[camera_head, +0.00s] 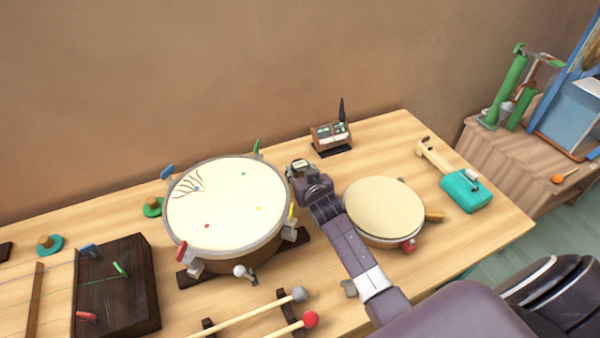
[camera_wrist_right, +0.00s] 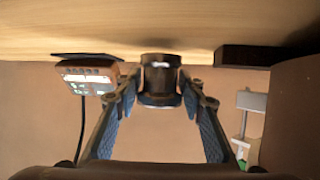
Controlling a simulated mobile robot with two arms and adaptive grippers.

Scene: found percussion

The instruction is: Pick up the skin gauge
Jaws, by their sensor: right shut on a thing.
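The skin gauge, as I take it, is a small dark round piece with a pale dial face (camera_head: 299,166), just right of the large drum's far rim. In the right wrist view it shows as a dark cylinder (camera_wrist_right: 160,75) between the two fingers. My right gripper (camera_head: 307,180) reaches in from the lower right and is shut on it; its fingers (camera_wrist_right: 160,92) press from both sides. Whether its base touches the table is unclear. My left gripper is not in view.
The large drum (camera_head: 225,205) stands close left, the smaller drum (camera_head: 383,208) close right. A small box with an antenna (camera_head: 331,136) is behind. A teal-headed tool (camera_head: 466,190) lies right; mallets (camera_head: 260,314) and a dark stringed box (camera_head: 117,285) are in front and left.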

